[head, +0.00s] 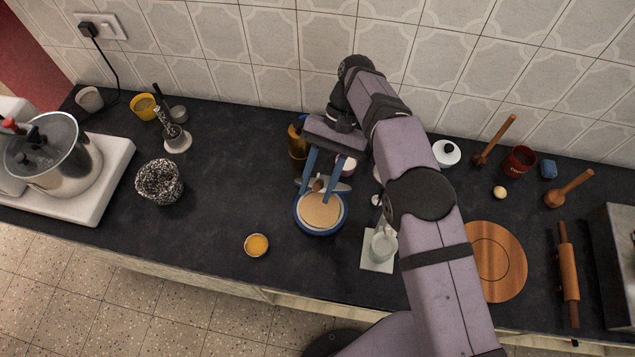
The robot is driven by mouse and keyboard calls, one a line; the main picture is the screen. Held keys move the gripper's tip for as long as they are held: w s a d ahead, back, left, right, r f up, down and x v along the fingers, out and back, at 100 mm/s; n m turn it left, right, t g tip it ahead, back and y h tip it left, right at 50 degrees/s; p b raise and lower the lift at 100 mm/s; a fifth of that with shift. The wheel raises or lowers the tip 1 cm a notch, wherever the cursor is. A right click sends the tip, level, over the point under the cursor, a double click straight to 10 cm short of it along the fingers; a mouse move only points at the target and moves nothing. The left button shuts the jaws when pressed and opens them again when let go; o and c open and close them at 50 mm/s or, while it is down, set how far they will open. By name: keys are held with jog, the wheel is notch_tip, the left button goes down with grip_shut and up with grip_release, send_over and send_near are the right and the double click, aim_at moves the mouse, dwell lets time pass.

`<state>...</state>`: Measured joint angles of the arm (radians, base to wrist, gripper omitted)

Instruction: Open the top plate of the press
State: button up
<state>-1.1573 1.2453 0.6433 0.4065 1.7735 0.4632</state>
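The press (320,228) stands on the dark counter below my gripper, with a round blue rim around a flat tan disc. I cannot tell whether this disc is the top plate or something lying in the press. A brown knob (318,185) shows at its back edge, with a pale grey part (342,187) beside it, partly hidden by a finger. My gripper (316,197) reaches down over the back of the press. Its two blue fingers are apart, on either side of the knob, and I see no clear contact.
A brown bottle (297,142) stands close left of my gripper. A glass jar (383,245) on a pale square and a round wooden board (497,262) are to the right.

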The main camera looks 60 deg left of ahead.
jog(key=shift+r+b, duration=0.4)
jog(key=shift+r, duration=0.1)
notch_tip(320, 180, up, 8)
jog(key=shift+f, duration=0.1)
jog(key=shift+r+p, duration=0.35)
jog(key=shift+r, duration=0.3)
jog(key=shift+f, duration=0.1)
